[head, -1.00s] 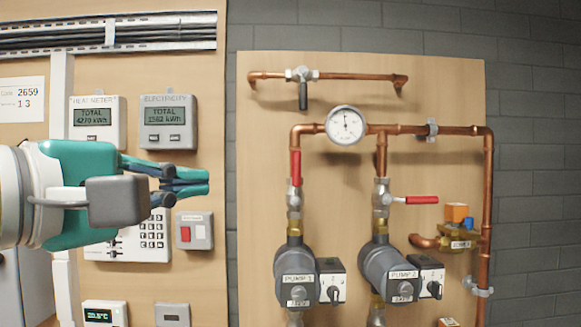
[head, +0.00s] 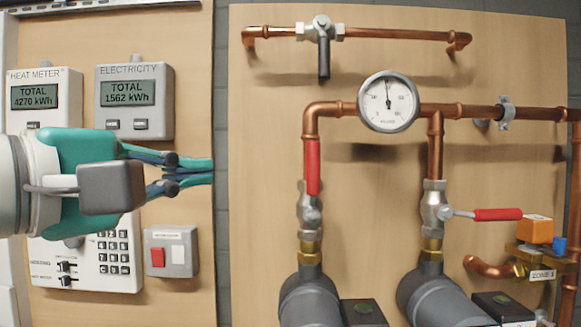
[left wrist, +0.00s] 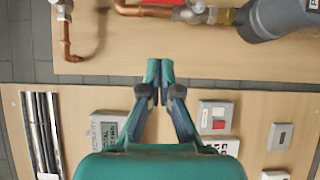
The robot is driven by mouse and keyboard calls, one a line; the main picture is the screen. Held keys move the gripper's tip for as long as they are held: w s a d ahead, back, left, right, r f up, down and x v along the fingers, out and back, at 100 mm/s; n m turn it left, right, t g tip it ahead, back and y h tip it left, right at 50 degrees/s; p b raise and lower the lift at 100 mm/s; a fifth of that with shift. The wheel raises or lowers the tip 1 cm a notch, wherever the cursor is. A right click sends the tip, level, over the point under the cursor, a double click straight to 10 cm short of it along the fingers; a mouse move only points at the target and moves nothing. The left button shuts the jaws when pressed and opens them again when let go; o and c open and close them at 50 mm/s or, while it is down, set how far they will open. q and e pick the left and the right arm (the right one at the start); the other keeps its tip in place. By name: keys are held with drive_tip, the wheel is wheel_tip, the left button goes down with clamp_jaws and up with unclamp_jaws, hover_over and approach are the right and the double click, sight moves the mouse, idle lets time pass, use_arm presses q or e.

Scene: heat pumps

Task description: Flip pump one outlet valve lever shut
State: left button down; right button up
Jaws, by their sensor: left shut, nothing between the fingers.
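The pump one outlet valve (head: 310,215) sits on the vertical copper pipe above the left pump (head: 308,300). Its red lever (head: 312,167) points straight up, in line with the pipe. My left gripper (head: 210,171) is shut and empty, in front of the left board's right edge. It is to the left of the red lever and apart from it. In the left wrist view the shut fingertips (left wrist: 160,65) point up toward the pump board, and the valve (left wrist: 195,10) shows at the top edge. My right gripper is in neither view.
The pump two valve's red lever (head: 497,214) points right, across its pipe. A pressure gauge (head: 388,101) is above, between the two pipes. A black-handled valve (head: 323,50) is on the top pipe. Meters (head: 134,100) and a red-switch box (head: 171,252) are on the left board.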

sight(313, 182)
use_arm(q)
drive_tip(key=shift+d, duration=0.1)
drive_tip(key=d+p+x, duration=0.1)
drive_tip(key=p+x, duration=0.1)
drive_tip(key=x, duration=0.4)
drive_tip(key=s+d+p+x, duration=0.1)
drive_tip(key=p+x, duration=0.1)
drive_tip(key=x, duration=0.5)
drive_tip(key=shift+s+d, duration=0.25)
drive_tip(key=shift+s, duration=0.15)
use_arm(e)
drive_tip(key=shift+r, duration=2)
use_arm(q)
drive_tip(key=shift+a, duration=0.1)
